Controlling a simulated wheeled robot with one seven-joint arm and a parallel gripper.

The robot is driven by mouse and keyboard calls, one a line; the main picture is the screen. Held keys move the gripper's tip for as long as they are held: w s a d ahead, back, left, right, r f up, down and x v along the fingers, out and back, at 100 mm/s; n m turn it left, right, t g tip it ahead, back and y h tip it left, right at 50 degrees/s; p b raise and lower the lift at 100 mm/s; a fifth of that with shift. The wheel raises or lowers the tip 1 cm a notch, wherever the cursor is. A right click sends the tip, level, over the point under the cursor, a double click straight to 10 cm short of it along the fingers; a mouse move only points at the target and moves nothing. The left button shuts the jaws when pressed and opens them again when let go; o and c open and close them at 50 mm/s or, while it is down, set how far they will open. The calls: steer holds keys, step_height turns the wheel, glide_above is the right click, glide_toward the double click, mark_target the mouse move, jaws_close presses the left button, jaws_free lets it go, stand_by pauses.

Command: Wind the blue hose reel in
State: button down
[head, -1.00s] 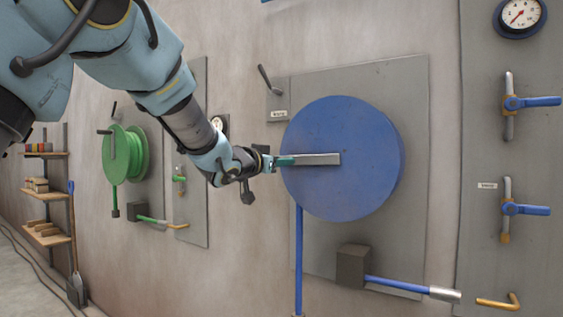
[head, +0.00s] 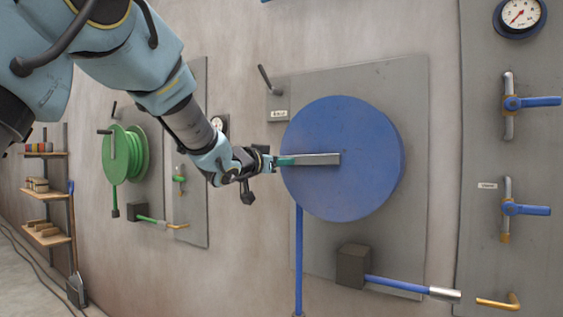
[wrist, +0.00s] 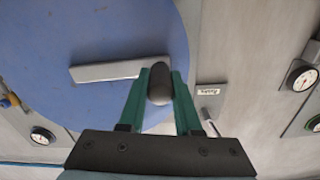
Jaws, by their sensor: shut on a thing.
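The blue hose reel (head: 350,190) is a large blue disc on a grey wall panel, with a flat grey crank arm (head: 318,159) across its face. The crank arm points left from the reel's middle in the head view. My gripper (head: 280,161) is at the crank's outer end, by the reel's left rim. In the wrist view its green fingers (wrist: 160,95) are shut on a dark rounded crank handle (wrist: 160,82). The blue hose (head: 299,260) hangs straight down from the reel's left side.
A small lever (head: 265,78) with a label sits above left of the reel. A dark box (head: 353,265) with a blue pipe (head: 397,284) stands below it. Blue-handled valves (head: 530,103) are at right. A green reel (head: 125,155) and shelves (head: 47,195) are at left.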

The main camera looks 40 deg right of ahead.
steer(key=shift+r, duration=0.1)
steer(key=shift+r+m, duration=0.7)
steer(key=s+r+m+b, duration=0.1)
steer(key=s+r+m, duration=0.2)
steer(key=m, duration=0.1)
steer(key=s+d+r+m+b, duration=0.1)
steer(key=s+r+m+b, duration=0.1)
steer(key=s+r+m, duration=0.1)
steer(key=s+d+r+m+b, duration=0.1)
steer(key=s+r+m+b, duration=0.1)
steer(key=r+m, duration=0.2)
steer(key=shift+s+d+r+m, duration=0.1)
steer(key=shift+s+m, duration=0.1)
steer(key=shift+m, duration=0.6)
steer(key=shift+s+d+r+m, duration=0.1)
steer(key=shift+s+m, duration=0.1)
steer(key=shift+m, duration=0.6)
steer(key=shift+s+d+r+m+b, duration=0.2)
steer(key=shift+s+m+b, duration=0.15)
steer(key=shift+s+m, duration=0.45)
steer(key=shift+s+d+r+m+b, duration=0.1)
steer(key=shift+s+d+m+b, duration=0.2)
steer(key=shift+s+m, duration=0.5)
steer(key=shift+a, duration=0.1)
steer(key=c, duration=0.9)
jaws_free()
steer(key=shift+s, duration=0.1)
steer(key=o, duration=0.3)
steer(key=shift+f, duration=0.1)
